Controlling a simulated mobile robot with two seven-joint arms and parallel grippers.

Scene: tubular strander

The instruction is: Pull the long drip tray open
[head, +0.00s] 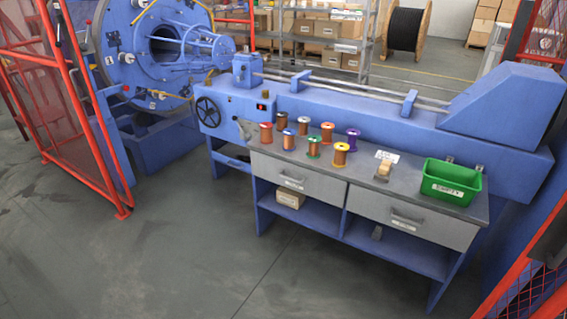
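I cannot pick out the long drip tray with certainty. A low blue trough-like part (166,148) lies on the floor under the strander's round blue drum (150,50), at the upper left. I cannot tell whether it is the tray or part of the machine base. The long blue machine bed (340,106) runs right from the drum, its underside largely hidden by the workbench. The bench has two grey drawers, left (297,181) and right (402,219), both looking shut. Neither of my grippers is in view.
The bench top (367,172) holds several wire spools (340,154) and a green bin (451,187). Red mesh guards stand at the left (82,110) and lower right (535,275). Grey floor (190,240) is clear in front of the bench.

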